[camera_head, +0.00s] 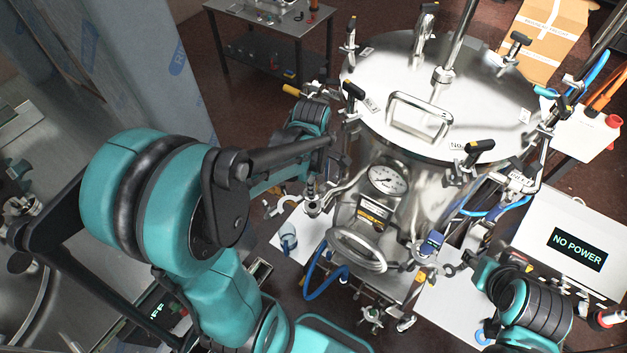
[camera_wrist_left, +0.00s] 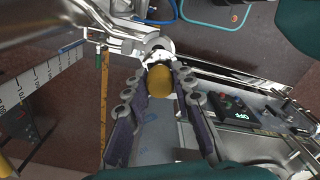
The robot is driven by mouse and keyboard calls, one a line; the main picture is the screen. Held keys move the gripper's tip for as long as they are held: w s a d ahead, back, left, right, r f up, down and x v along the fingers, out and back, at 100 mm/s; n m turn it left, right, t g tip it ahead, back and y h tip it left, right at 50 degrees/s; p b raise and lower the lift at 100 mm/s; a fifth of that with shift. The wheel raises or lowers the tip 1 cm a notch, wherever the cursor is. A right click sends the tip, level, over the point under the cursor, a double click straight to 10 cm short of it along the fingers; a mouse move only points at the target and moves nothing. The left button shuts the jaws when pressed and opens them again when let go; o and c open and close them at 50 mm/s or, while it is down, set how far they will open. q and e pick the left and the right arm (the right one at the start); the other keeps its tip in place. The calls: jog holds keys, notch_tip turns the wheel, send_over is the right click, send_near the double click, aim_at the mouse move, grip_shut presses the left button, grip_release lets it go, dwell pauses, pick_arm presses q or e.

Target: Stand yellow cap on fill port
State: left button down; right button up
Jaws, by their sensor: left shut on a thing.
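The yellow cap (camera_wrist_left: 161,80) sits between the two fingers of my left gripper (camera_wrist_left: 160,84) in the left wrist view, and the gripper is shut on it. A round metal port (camera_wrist_left: 156,45) at the end of a steel tube shows just beyond the cap. I cannot tell whether cap and port touch. In the head view the fill port (camera_head: 314,206) stands left of the steel vessel, and my left gripper (camera_head: 312,182) is close above it. The cap is not clear there. My right wrist (camera_head: 532,308) is at the lower right; its fingers are not clear.
The large steel vessel (camera_head: 375,200) with its clamped lid and gauge fills the middle and right. Blue hoses (camera_head: 312,275) hang below the port. A white box (camera_head: 570,245) reading "NO POWER" stands at the right. A panel (camera_wrist_left: 240,116) reading "OFF" shows in the left wrist view.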

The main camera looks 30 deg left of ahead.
pick_arm(q)
jog(key=shift+w+f, duration=0.2)
jog(key=shift+f+b, duration=0.15)
jog(key=shift+b, duration=0.2)
jog(key=shift+s+f+b, duration=0.1)
jog(key=shift+f+b, duration=1.3)
jog(key=shift+f, duration=0.15)
jog(key=shift+f+b, duration=0.45)
jog(key=shift+f+b, duration=0.6)
jog(key=shift+b, duration=0.2)
jog(key=shift+f+b, duration=0.45)
